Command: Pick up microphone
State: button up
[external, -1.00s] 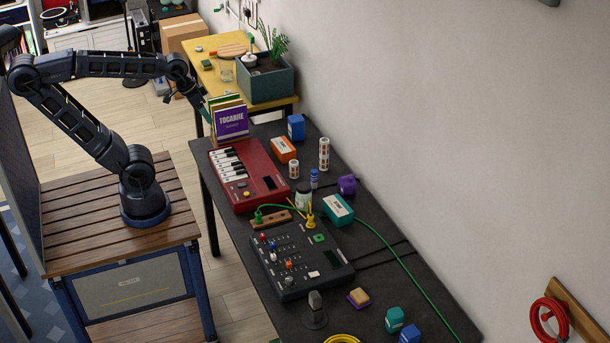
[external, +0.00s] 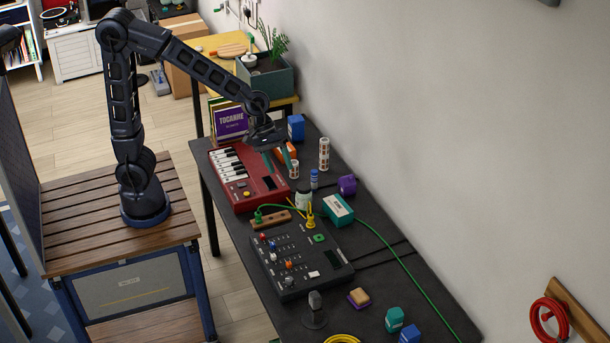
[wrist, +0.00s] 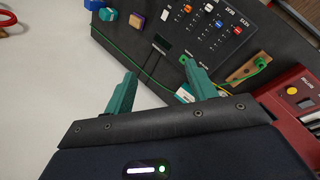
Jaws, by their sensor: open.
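The microphone (external: 315,304) is a small grey head standing upright on a round dark base. It is near the front end of the dark table in the external view.
The black mixer (external: 302,262) lies between the red keyboard (external: 243,182) and the microphone. A sponge (external: 358,298), a teal block (external: 394,319) and a yellow cable coil (external: 342,339) are near the microphone. A green cable (external: 405,275) runs along the table's right side.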

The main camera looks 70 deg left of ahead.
jog(key=w+d+f+n+g+h, duration=0.1)
jog(key=d+f+n, duration=0.1)
jog(key=d+f, duration=0.35)
jog(key=d+f+n, duration=0.2)
jog(key=d+f, duration=0.1)
jog(key=d, duration=0.6)
jog(key=n+g, duration=0.1)
jog(key=n, duration=0.5)
send_near(318, 308)
jog(key=shift+s+d+f, duration=0.15)
jog(key=shift+d+f, duration=0.05)
jog(key=shift+f, duration=0.35)
jog(key=shift+s+d+f, duration=0.1)
jog(key=shift+d+f, duration=0.05)
jog(key=shift+f, duration=0.4)
jog(key=shift+w+x, duration=0.1)
jog(key=shift+x, duration=1.4)
jog(key=shift+w+x, duration=0.15)
jog(key=shift+x, duration=1.35)
jog(key=shift+d+r, duration=0.1)
jog(key=shift+d, duration=0.1)
grip_shut()
jog(key=shift+r, duration=0.1)
